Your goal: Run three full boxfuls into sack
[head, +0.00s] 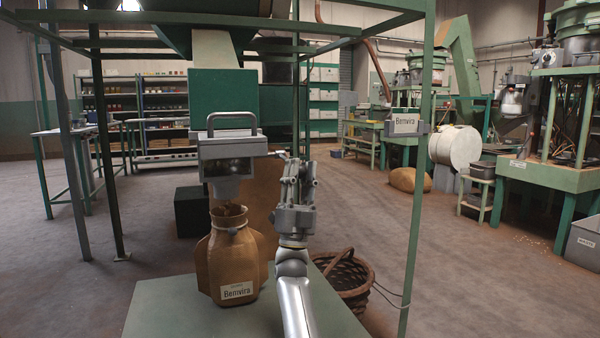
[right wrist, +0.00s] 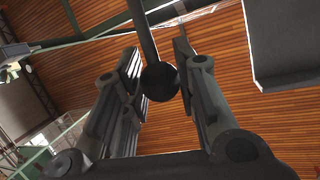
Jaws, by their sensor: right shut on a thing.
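A brown sack (head: 225,265) labelled "Bemvira" stands upright on a green table (head: 165,305), its mouth open under the spout. Above it hangs a grey metal box (head: 232,149) with a U-shaped handle on top and a dark window or opening in its lower front. Brown pieces show at the sack's mouth (head: 229,211). My right gripper (head: 294,165) is just right of the box, at the end of a short lever. In the right wrist view, its fingers are closed around a dark ball knob (right wrist: 160,81) on a rod. My left gripper is out of view.
Green frame posts (head: 418,170) stand around the table. A wicker basket (head: 345,275) sits on the floor at its right. A green hopper housing (head: 223,95) is above the box.

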